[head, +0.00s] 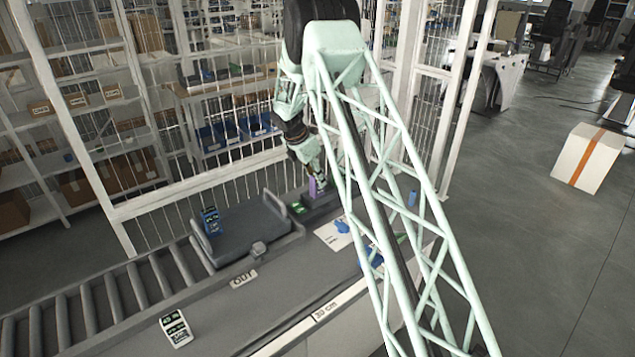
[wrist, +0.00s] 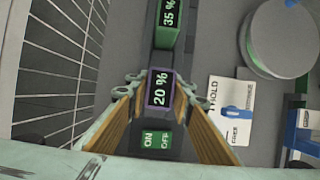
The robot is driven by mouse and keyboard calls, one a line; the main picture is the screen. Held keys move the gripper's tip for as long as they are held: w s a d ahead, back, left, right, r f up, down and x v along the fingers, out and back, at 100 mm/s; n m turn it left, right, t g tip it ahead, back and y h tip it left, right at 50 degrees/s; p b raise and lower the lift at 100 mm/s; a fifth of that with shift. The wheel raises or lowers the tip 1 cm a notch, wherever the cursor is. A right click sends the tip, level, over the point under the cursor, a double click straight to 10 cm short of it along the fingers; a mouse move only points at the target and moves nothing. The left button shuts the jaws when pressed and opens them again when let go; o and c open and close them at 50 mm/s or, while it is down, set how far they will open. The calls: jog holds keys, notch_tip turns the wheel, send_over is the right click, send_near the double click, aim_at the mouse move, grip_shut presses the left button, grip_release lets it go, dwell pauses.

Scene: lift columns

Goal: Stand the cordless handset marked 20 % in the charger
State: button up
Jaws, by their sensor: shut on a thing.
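The handset marked 20 % (wrist: 160,90) has a purple rim and stands upright between my fingers in the wrist view. My gripper (wrist: 158,98) is shut on it from both sides. In the head view the purple handset (head: 317,188) shows below my gripper (head: 312,172), over the dark charger (head: 322,204). In the wrist view the charger (wrist: 166,60) runs under the handset, with a green ON/OFF label (wrist: 157,140) at its near end. The handset's foot is hidden, so I cannot tell whether it is seated.
A green handset marked 35 % (wrist: 168,30) stands farther along the charger. A blue handset (head: 211,221) stands on the grey tray (head: 245,240). A round grey object (wrist: 282,38) and a white card (wrist: 228,110) are right of the charger.

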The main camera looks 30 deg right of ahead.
jog(key=shift+f, duration=0.6)
jog(key=shift+f, duration=0.3)
jog(key=o, duration=1)
jog(key=shift+c, duration=0.2)
jog(key=shift+r, duration=0.45)
jog(key=v, duration=1.1)
jog(key=shift+a+r, duration=0.2)
jog(key=shift+r, duration=0.1)
jog(key=shift+s+r, duration=0.1)
jog(key=shift+s, duration=0.05)
